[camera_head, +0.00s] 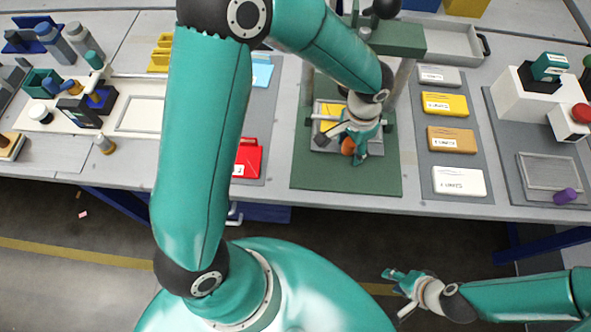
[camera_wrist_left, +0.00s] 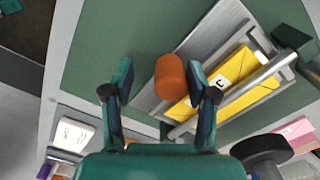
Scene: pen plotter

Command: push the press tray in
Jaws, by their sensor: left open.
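The press tray (camera_wrist_left: 250,112) is a grey metal tray at the press, with a yellow labelled block (camera_wrist_left: 236,82) lying in it. It also shows in the head view (camera_head: 318,142), partly hidden by my arm. An orange-brown knob (camera_wrist_left: 170,80) sits at the tray's front edge. My left gripper (camera_head: 362,147) is over the tray's front. In the left wrist view its two fingers are apart, with the knob between them and nearer the right finger; I cannot tell whether they touch. My right gripper (camera_head: 394,288) hangs in front of the table, away from the tray; its finger opening is unclear.
The tray stands on a green base plate (camera_head: 300,172), with press posts (camera_head: 401,85) and a green crosspiece above. A mat of coloured labelled blocks (camera_head: 459,181) lies to the right. A red block (camera_head: 247,158) lies to the left. The base plate's front is clear.

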